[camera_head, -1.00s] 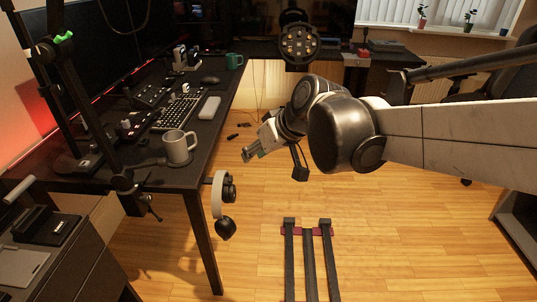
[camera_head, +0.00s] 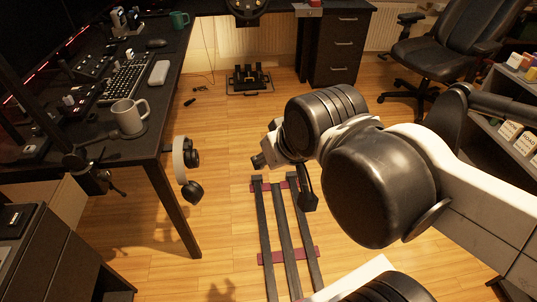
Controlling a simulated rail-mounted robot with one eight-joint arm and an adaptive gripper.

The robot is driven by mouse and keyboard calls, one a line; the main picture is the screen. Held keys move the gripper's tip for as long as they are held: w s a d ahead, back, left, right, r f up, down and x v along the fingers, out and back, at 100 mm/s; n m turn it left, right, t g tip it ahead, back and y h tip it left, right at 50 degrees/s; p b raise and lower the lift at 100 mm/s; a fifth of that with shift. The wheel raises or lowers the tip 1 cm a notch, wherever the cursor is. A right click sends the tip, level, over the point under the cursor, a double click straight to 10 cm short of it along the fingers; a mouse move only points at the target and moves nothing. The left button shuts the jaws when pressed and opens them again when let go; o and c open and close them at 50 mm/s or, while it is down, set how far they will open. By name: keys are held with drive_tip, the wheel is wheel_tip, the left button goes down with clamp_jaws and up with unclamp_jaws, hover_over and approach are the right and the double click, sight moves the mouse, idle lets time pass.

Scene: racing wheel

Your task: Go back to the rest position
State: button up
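My arm reaches in from the right, above the open floor. My gripper (camera_head: 260,161) is a small dark end at the arm's left tip, seen nearly end-on and partly hidden by the wrist. I cannot tell whether its fingers are open or shut, and I see nothing held in it. It hangs in free air, to the right of the headphones (camera_head: 184,160) on the desk's edge and apart from them. The racing wheel (camera_head: 246,8) is at the top edge, partly cut off, well beyond the gripper.
The black desk (camera_head: 150,150) on the left carries a grey mug (camera_head: 129,117) and a keyboard (camera_head: 126,79). Pedals (camera_head: 250,78) stand on the floor ahead. An office chair (camera_head: 446,50) and a shelf (camera_head: 510,115) stand on the right.

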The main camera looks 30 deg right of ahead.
drive_tip(key=shift+r, duration=0.1)
wheel_tip(320, 180, up, 10)
drive_tip(key=p, duration=0.9)
drive_tip(key=shift+f+p, duration=0.25)
drive_tip(key=shift+p, duration=0.1)
drive_tip(key=shift+f, duration=0.1)
